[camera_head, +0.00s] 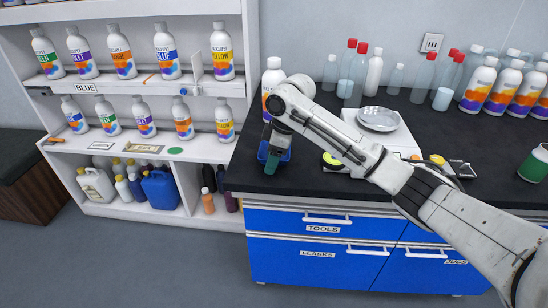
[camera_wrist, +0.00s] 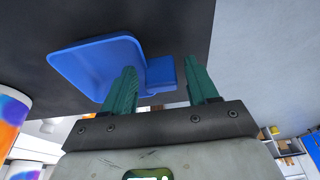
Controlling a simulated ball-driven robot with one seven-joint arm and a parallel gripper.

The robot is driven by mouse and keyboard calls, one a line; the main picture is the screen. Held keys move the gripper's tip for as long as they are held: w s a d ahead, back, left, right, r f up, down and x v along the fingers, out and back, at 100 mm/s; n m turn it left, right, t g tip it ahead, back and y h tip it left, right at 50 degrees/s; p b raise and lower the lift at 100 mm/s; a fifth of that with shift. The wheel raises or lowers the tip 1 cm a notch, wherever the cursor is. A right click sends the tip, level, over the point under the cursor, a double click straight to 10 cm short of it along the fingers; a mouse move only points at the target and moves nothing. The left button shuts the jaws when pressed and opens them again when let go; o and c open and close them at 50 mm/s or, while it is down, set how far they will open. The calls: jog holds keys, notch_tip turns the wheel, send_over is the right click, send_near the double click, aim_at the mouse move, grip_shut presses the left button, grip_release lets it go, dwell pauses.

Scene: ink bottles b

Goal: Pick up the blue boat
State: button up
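The blue boat is a shallow blue tray with a short tab on one side. In the wrist view the boat (camera_wrist: 75,62) lies at upper left, with its tab between the two green fingers of my gripper (camera_wrist: 163,85). The fingers stand apart; the left one overlaps the boat's edge, and a gap shows between the tab and the right one. In the head view the boat (camera_head: 284,156) is at the left end of the dark counter, partly hidden by my gripper (camera_head: 271,160), which points down over it.
A white bottle (camera_head: 271,76) stands on the counter (camera_head: 300,180) just behind my gripper. A balance with a round pan (camera_head: 379,118) sits to the right, partly behind my arm. Red-capped bottles (camera_head: 357,70) stand at the back. A shelf of ink bottles (camera_head: 120,85) is at left.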

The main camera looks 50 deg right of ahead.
jog(key=c, duration=0.9)
jog(key=shift+r, duration=0.15)
